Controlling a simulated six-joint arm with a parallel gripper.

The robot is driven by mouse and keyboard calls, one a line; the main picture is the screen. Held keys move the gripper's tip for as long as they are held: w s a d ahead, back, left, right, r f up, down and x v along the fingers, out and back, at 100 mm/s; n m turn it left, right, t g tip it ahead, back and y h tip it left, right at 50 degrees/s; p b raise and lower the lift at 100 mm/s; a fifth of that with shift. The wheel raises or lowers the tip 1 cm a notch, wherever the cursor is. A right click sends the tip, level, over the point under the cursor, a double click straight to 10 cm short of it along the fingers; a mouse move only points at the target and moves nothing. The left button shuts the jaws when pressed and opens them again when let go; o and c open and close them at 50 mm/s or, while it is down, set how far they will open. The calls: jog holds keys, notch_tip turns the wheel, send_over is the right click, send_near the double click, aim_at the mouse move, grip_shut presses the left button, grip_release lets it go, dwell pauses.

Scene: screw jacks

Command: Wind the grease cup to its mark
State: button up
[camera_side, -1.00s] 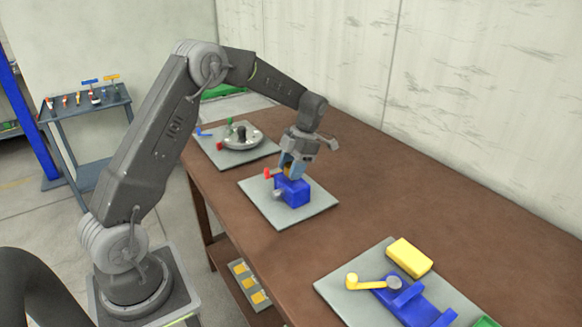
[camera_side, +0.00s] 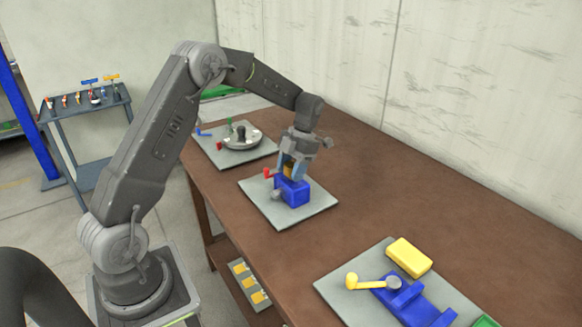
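A blue block (camera_side: 293,191) sits on a grey plate (camera_side: 262,208) near the middle of the bench, with a red-ended part (camera_side: 267,173) and a grey knob (camera_side: 278,195) at its left. A small brass-coloured piece (camera_side: 290,169), which looks like the grease cup, shows on top of the block. My gripper (camera_side: 292,172) points down over the block, with its fingers on either side of the brass piece. Whether the fingers press on it or stand clear is too small to tell. No mark on the cup can be made out.
Behind, a round grey fixture (camera_side: 242,139) stands on another plate. At the front right, a plate carries a blue fixture with a yellow crank (camera_side: 365,282) and a yellow block (camera_side: 409,257). The brown bench (camera_side: 400,190) is clear between them and along the wall.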

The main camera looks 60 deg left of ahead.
jog(key=o, duration=0.4)
jog(key=shift+r, duration=0.15)
jog(key=shift+c, duration=0.2)
jog(key=d+v, duration=0.1)
jog(key=v, duration=1.2)
jog(key=shift+a+r, duration=0.4)
jog(key=shift+a, duration=0.1)
jog(key=shift+w, duration=0.1)
